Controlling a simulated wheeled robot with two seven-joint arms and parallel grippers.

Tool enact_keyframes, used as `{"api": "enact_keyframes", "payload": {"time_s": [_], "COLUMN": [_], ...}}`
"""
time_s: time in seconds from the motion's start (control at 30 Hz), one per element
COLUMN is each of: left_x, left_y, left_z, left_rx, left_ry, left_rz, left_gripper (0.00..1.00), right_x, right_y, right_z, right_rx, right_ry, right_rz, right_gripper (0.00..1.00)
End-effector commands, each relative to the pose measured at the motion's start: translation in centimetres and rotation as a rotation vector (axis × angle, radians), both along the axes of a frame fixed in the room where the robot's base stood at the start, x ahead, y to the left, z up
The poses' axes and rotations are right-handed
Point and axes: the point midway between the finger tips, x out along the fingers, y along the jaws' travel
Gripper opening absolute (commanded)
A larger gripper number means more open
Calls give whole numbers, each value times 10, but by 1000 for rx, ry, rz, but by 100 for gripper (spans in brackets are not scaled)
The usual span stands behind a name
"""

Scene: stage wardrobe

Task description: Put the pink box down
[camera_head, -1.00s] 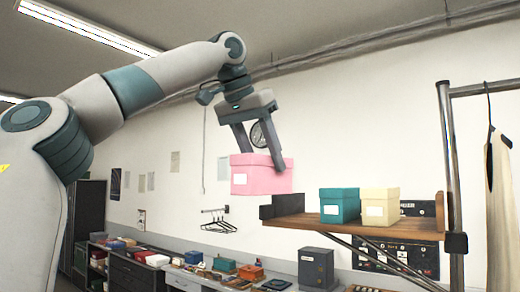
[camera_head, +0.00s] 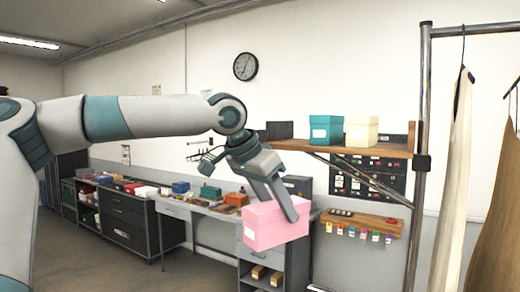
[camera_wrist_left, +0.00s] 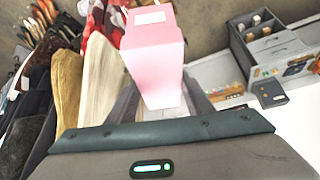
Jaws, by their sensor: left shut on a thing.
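The pink box (camera_head: 275,224) has a lid and a small white label. My left gripper (camera_head: 272,207) is shut on it and holds it in the air, slightly tilted, in front of the desk in the head view. In the left wrist view the pink box (camera_wrist_left: 154,55) sits between the two fingers, with its label facing up in the picture. My right gripper is not in view.
A wooden shelf (camera_head: 352,151) bears a teal box (camera_head: 325,130), a cream box (camera_head: 361,130) and a dark holder (camera_head: 278,130). A long desk (camera_head: 190,208) with several small items runs along the wall. A metal rail post (camera_head: 420,120) with hanging garments stands at right.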

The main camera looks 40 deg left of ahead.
Motion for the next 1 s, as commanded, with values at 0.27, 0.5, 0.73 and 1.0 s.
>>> {"api": "enact_keyframes", "payload": {"time_s": [0.27,0.5,0.73,1.0], "left_x": [-13,-35,-56,-63], "left_y": [-53,-79,-77,-27], "left_z": [-143,-221,-278,-302], "left_rx": [-1,0,-1,-3], "left_ry": [9,5,3,-6], "left_rz": [-225,-368,-441,-385], "left_gripper": [21,21,21,21], "right_x": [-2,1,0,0], "right_y": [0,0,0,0], "right_z": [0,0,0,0], "right_rx": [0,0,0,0], "right_ry": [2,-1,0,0], "right_rz": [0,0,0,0], "right_gripper": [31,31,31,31]}}
